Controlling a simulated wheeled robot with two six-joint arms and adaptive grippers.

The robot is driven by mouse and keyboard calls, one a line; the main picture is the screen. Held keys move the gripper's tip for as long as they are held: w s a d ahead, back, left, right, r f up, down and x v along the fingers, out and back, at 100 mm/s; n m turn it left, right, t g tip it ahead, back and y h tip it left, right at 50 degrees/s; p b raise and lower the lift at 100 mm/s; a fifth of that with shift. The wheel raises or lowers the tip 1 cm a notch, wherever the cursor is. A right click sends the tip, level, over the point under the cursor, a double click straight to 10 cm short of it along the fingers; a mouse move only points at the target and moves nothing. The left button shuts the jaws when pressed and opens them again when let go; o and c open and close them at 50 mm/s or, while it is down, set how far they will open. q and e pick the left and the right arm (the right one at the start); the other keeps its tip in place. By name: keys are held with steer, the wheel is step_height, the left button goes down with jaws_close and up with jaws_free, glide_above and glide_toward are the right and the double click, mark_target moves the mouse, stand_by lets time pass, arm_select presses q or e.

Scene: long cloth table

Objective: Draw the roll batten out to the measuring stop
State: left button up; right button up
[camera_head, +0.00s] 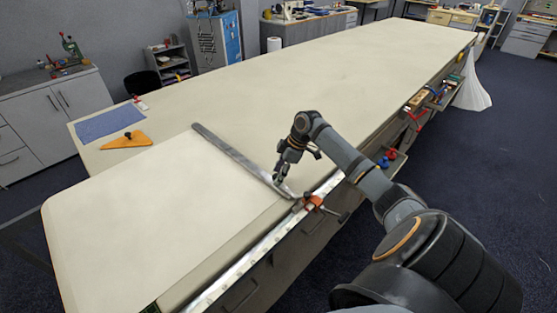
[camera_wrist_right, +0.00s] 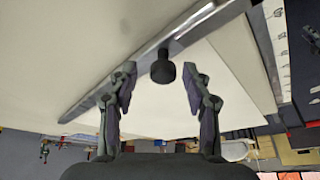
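The grey metal roll batten (camera_head: 238,157) lies across the pale cloth on the long table, at the cloth's edge. In the right wrist view the batten (camera_wrist_right: 130,62) runs diagonally and carries a black knob (camera_wrist_right: 162,68). My right gripper (camera_head: 282,180) is low over the batten's near end. Its fingers (camera_wrist_right: 160,82) are open, one on each side of the knob, with visible gaps. An orange clamp-like piece (camera_head: 313,203), perhaps the measuring stop, sits on the marked strip (camera_head: 262,246) along the table's right edge. My left gripper is out of view.
A blue cloth (camera_head: 104,123) and an orange triangular tool (camera_head: 127,140) lie at the table's left side. Open drawers (camera_head: 392,160) jut from the right side. The table (camera_head: 340,75) beyond the batten is clear.

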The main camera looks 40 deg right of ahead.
steer(key=v, duration=1.2)
steer(key=shift+s, duration=0.1)
